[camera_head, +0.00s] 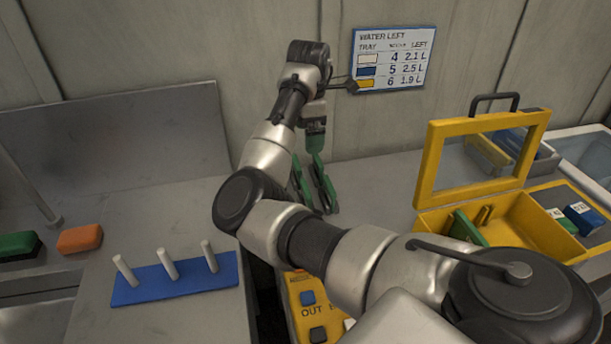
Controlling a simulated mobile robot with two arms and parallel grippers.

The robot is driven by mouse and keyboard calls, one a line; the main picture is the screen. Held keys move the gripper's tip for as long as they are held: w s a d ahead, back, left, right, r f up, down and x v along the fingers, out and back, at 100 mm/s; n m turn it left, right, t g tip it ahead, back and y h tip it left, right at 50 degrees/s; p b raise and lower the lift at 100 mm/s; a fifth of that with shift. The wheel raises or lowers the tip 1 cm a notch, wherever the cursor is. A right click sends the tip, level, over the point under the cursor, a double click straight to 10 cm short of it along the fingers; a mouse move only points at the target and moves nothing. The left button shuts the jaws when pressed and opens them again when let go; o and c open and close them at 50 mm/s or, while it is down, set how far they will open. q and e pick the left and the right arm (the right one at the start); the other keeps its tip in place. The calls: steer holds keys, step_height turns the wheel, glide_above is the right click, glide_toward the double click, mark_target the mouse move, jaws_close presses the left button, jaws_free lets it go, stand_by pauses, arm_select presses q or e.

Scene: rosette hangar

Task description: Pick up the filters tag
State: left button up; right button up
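My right arm comes in from the lower right and bends across the middle. Its gripper (317,198) points down in front of the back wall, with two green fingers apart and nothing visible between them. I cannot read a filters tag anywhere. A small blue block with a white label (584,217) and a green block with a white label (557,214) lie at the right by the yellow box; their lettering is too small to read. A yellow board marked OUT (302,322) holds blue and dark pieces, partly hidden under my arm. My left gripper is not in view.
An open yellow box (535,238) with a raised frame lid (428,165) stands at the right, green pieces inside. A blue base with three white pegs (174,283) sits at the left beside an orange block (80,238). A WATER LEFT sign (393,37) hangs behind.

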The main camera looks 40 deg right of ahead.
steer(key=b, duration=0.8)
glide_above(306, 188)
steer(key=f, duration=1)
steer(key=shift+s+d, duration=0.1)
steer(key=shift+s, duration=0.1)
step_height(306, 188, down, 5)
steer(key=shift+f+b, duration=0.1)
steer(key=shift+b, duration=0.35)
steer(key=shift+w+f, duration=0.2)
steer(key=shift+f, duration=2.55)
steer(key=c, duration=0.7)
steer(key=shift+r, duration=0.15)
